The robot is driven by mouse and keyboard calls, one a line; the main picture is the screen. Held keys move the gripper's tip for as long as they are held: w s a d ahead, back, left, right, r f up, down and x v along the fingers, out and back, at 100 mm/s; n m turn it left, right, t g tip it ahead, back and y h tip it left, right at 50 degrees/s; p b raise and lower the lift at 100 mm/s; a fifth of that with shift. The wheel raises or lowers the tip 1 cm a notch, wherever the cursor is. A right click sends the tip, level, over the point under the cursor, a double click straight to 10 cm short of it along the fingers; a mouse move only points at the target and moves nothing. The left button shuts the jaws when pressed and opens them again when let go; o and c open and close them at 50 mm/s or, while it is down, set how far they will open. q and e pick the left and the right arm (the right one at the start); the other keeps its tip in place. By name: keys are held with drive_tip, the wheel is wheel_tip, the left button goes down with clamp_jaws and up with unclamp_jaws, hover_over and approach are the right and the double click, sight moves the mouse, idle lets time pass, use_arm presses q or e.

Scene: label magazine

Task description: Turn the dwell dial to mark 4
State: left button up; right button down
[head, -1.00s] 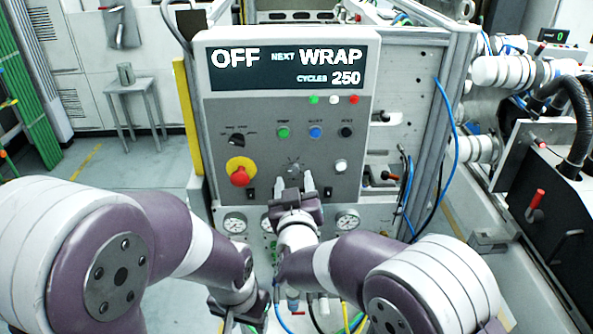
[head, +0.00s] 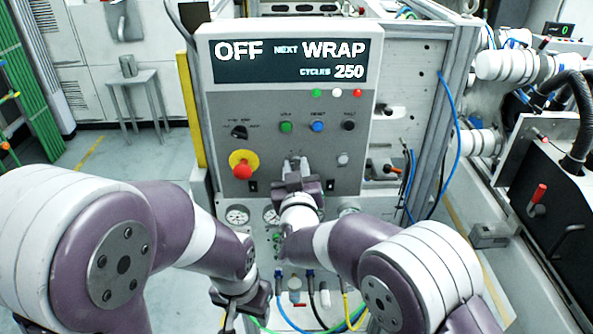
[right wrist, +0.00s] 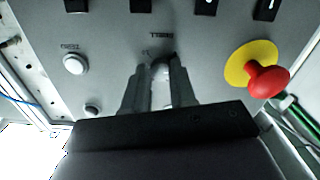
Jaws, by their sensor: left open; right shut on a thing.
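The dwell dial (right wrist: 160,69) is on the lower middle of the grey control panel (head: 220,130). My right gripper (head: 296,166) reaches up to it from below and is shut on it. In the right wrist view the two fingers (right wrist: 159,75) stand on either side of the dial, touching the panel area. The fingers hide most of the dial, and I cannot read its pointer or marks. My left gripper (head: 240,308) is open and empty, low in front of the panel, apart from it.
A red emergency button on a yellow plate (head: 241,165) is left of the dial, with a black selector knob (head: 239,131) above it. Coloured buttons (head: 317,126) run above the dial. A white button (head: 342,159) is at right. Gauges (head: 237,215) and hoses lie below. The display (head: 290,61) reads OFF, NEXT WRAP, CYCLES 250.

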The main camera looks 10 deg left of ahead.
drive_tip(key=shift+f+m+b, duration=0.25)
drive_tip(key=shift+m+b, duration=0.25)
drive_tip(key=shift+b, duration=0.2)
drive_tip(key=m+b, duration=0.7)
drive_tip(key=shift+b, duration=0.3)
drive_tip(key=m+b, duration=0.3)
drive_tip(key=shift+r+m, duration=0.1)
drive_tip(key=shift+m, duration=0.2)
drive_tip(key=shift+r+m+b, duration=0.1)
drive_tip(key=shift+m+b, duration=0.25)
drive_tip(key=shift+m, duration=0.15)
drive_tip(key=shift+r, duration=0.1)
drive_tip(key=c, duration=0.9)
unclamp_jaws()
drive_tip(key=shift+s, duration=0.15)
